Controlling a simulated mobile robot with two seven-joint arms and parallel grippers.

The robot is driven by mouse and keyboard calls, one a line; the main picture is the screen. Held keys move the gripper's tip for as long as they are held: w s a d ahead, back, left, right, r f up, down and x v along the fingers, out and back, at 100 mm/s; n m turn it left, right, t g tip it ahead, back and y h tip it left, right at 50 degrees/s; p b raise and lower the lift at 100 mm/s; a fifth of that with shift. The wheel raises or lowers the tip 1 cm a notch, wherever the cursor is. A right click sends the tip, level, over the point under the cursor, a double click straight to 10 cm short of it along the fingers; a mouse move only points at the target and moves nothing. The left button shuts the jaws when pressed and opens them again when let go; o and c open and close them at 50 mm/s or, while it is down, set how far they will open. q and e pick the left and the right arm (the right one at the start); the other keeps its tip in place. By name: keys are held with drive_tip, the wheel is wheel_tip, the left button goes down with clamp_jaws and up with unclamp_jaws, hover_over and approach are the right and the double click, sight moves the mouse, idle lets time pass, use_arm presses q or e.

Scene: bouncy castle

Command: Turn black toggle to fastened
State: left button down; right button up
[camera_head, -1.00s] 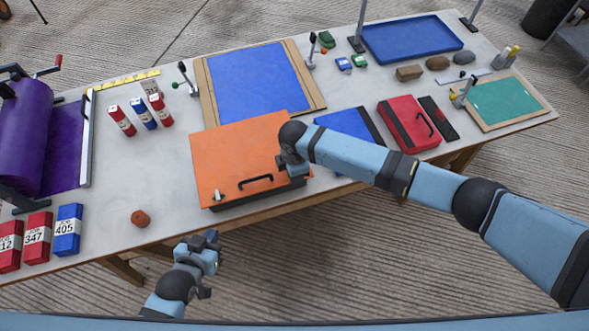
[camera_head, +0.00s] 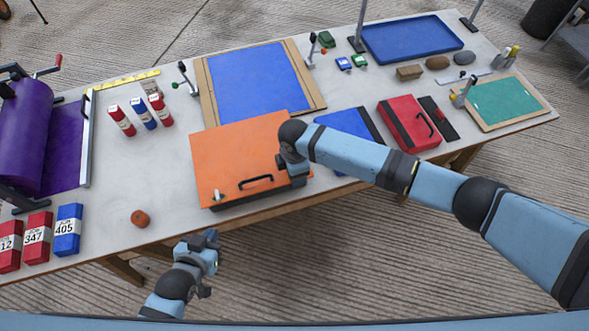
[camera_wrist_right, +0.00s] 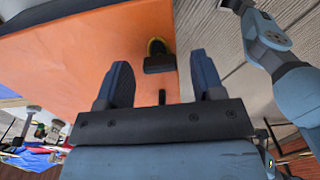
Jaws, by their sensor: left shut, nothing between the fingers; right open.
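The black toggle (camera_wrist_right: 159,63) sits by the edge of the orange lid (camera_wrist_right: 70,75), with a yellow ring at its base. In the right wrist view its bar lies crosswise to that edge, ahead of and between the open fingers of my right gripper (camera_wrist_right: 163,82). I cannot tell if they touch it. In the head view my right gripper (camera_head: 297,176) is over the front right corner of the orange case (camera_head: 235,150) and hides the toggle. My left gripper (camera_head: 212,240) is shut and empty, in front of the table edge.
A black handle (camera_head: 256,182) and a pale metal latch (camera_head: 217,195) are at the case's front. A blue case (camera_head: 345,122) and a red case (camera_head: 405,122) stand to the right. A brown roll (camera_head: 140,218) lies on clear table to the left.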

wheel_tip(320, 180, up, 13)
drive_tip(key=b, duration=0.2)
drive_tip(key=shift+r, duration=0.2)
drive_tip(key=s+f+m+t+y, duration=0.4)
drive_tip(key=s+f+m+y, duration=0.35)
drive_tip(key=m, duration=0.25)
drive_tip(key=s+d+f+m+t+h, duration=0.2)
drive_tip(key=s+d, duration=0.4)
drive_tip(key=d, duration=0.4)
drive_tip(key=s+d+f+m+t+h, duration=0.2)
drive_tip(key=s+d+f+m+t, duration=0.2)
drive_tip(key=d, duration=0.6)
drive_tip(key=s+m+t, duration=0.1)
drive_tip(key=s+m, duration=0.1)
drive_tip(key=shift+d+m, duration=0.15)
drive_tip(key=shift+m, duration=0.25)
drive_tip(key=shift+f+h, duration=0.1)
drive_tip(key=shift+h, duration=0.15)
